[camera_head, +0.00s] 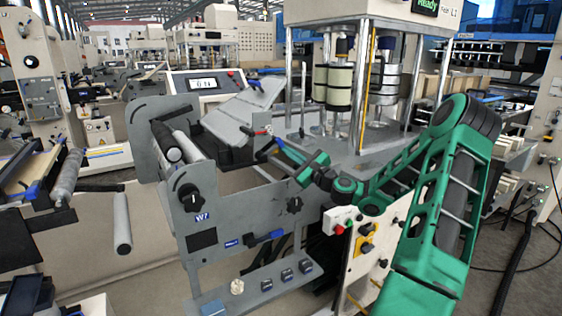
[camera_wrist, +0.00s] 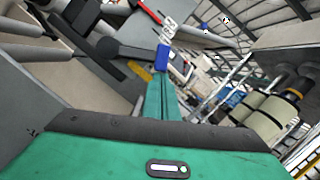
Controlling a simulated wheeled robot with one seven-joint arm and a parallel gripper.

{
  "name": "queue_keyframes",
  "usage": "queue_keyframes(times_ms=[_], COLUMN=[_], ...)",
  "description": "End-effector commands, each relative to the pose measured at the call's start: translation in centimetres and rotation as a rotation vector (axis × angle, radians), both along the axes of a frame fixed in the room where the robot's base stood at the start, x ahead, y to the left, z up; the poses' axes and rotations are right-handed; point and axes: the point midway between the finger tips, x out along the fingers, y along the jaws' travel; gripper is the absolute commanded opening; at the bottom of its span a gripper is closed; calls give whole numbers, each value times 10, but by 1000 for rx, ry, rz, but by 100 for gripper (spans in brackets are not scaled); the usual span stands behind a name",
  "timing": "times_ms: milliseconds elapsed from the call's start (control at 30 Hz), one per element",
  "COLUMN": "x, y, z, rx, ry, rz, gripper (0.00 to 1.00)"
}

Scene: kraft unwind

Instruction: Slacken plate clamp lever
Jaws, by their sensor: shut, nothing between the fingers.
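A small lever with a red end (camera_head: 262,131) sits at the lower right edge of the tilted grey plate (camera_head: 238,112). A red handle also shows at the top of the wrist view (camera_wrist: 148,10). A black bar with a rounded end (camera_wrist: 112,48) lies left of my fingertips there; I cannot tell whether it is the clamp lever. My green arm reaches in from the right, and my gripper (camera_head: 268,148) is just below the red-ended lever. In the wrist view my gripper (camera_wrist: 162,58) is shut and empty, with blue tips close to the black bar. Contact cannot be judged.
A grey machine side frame with black knobs (camera_head: 188,197) stands left of my gripper. A display box (camera_head: 205,84) is behind the plate. Cream rollers (camera_head: 340,84) and metal posts stand to the right. A control panel with buttons (camera_head: 350,228) is below my arm.

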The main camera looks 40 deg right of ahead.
Motion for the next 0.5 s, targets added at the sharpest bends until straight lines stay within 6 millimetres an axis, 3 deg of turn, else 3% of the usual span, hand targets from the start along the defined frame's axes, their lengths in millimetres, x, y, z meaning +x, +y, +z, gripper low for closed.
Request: queue_keyframes(times_ms=[500], x=[0], y=[14], z=[40], rx=[-450], ry=[20], rz=[1], gripper=[0])
